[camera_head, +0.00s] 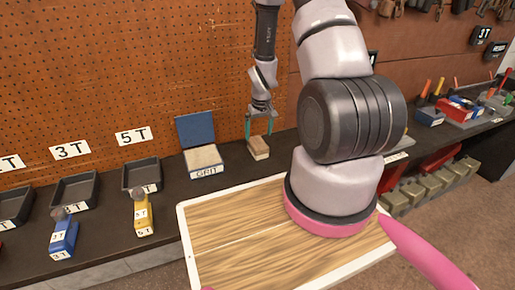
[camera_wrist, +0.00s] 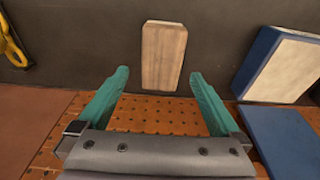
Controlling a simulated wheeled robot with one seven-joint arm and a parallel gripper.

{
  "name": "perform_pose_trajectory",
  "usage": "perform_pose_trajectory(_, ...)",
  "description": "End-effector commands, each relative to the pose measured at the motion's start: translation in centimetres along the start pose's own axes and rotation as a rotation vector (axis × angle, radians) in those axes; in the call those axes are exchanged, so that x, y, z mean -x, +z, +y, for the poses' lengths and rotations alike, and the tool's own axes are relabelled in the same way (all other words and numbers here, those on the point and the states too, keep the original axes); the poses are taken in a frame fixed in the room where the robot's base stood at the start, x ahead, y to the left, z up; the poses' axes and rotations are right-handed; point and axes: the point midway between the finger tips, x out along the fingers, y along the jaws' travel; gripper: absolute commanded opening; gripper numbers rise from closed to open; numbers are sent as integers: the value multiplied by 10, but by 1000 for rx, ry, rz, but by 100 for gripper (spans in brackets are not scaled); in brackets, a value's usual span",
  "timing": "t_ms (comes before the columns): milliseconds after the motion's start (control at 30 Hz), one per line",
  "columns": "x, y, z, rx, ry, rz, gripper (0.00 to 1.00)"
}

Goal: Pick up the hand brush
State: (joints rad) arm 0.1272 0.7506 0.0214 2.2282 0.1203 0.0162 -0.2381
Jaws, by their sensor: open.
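The hand brush, seen as a small block with a light wooden top (camera_head: 259,148), lies on the dark bench near the pegboard. It also shows in the wrist view as an upright wooden rectangle (camera_wrist: 163,55), its bristles not clearly visible. My gripper (camera_head: 259,131) points down just above the brush, its teal fingers spread. In the wrist view my gripper (camera_wrist: 160,74) is open and empty, with one finger to each side of the brush's line. I cannot tell the exact height gap.
Grey trays (camera_head: 141,173) and blue and yellow labelled tools are further left. The pegboard (camera_head: 90,70) rises close behind. A wood-topped board (camera_head: 235,240) is in front.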

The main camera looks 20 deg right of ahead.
Motion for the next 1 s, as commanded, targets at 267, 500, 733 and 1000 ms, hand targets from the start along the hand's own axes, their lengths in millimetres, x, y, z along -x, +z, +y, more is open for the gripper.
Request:
perform_pose_trajectory(267, -25, 2, -2, -1, -1, -3, 100)
perform_pose_trajectory(500, -57, 3, -2, -2, 0, -2, 100)
perform_pose_trajectory(733, -61, 2, -2, -1, 0, 0, 100)
perform_pose_trajectory(1000, -60, 2, -2, -1, 0, 0, 24)
